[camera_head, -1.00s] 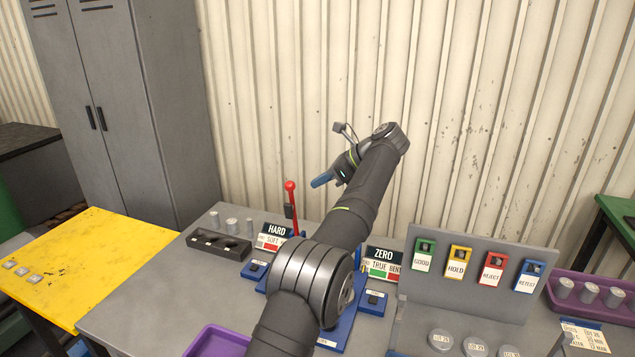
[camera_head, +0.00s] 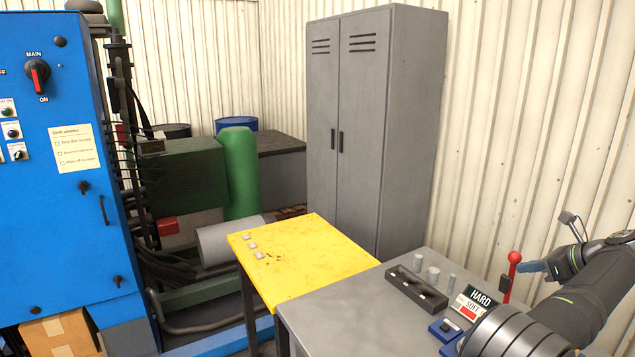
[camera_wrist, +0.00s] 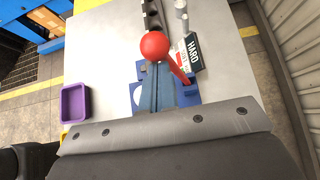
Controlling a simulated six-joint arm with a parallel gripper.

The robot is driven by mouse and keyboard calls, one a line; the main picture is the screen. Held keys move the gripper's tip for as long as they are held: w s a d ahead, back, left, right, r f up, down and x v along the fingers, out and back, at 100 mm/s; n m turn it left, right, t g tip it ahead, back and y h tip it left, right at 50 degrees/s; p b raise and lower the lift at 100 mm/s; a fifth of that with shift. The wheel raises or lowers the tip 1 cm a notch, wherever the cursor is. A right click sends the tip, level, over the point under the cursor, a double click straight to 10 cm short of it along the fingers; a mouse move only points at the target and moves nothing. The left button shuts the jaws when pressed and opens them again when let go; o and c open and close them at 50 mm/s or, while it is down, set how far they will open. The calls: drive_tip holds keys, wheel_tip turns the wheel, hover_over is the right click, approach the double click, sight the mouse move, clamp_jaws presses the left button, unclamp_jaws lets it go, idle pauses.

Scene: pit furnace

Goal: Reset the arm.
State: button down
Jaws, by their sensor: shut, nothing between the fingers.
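My gripper (camera_head: 533,267) is at the right edge of the head view, raised above the grey bench (camera_head: 340,312). Its blue fingers are together and hold nothing. In the wrist view the fingers (camera_wrist: 154,88) point down over the bench. A lever with a red ball knob (camera_head: 515,257) stands beside the fingertips in the head view. In the wrist view the red knob (camera_wrist: 153,46) appears just beyond the fingertips; I cannot tell whether they touch. My arm covers part of the bench equipment at the lower right.
A HARD sign (camera_head: 482,298) and a dark block rack (camera_head: 416,290) with small metal cylinders nearby stand on the bench. A yellow table (camera_head: 310,262), a grey locker (camera_head: 375,130) and a blue cabinet (camera_head: 60,210) lie leftward. A purple tray (camera_wrist: 75,103) shows in the wrist view.

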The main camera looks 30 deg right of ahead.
sight(509, 283)
drive_tip(key=shift+w+a+f, duration=0.2)
drive_tip(key=shift+a+f, duration=0.25)
drive_tip(key=shift+a, duration=0.6)
drive_tip(key=shift+w+a+f, duration=0.15)
drive_tip(key=shift+a+f, duration=0.3)
drive_tip(key=shift+a, duration=0.65)
drive_tip(key=shift+w+a+f, duration=0.2)
drive_tip(key=shift+a+f, duration=0.25)
drive_tip(key=shift+a, duration=0.6)
drive_tip(key=shift+d, duration=0.1)
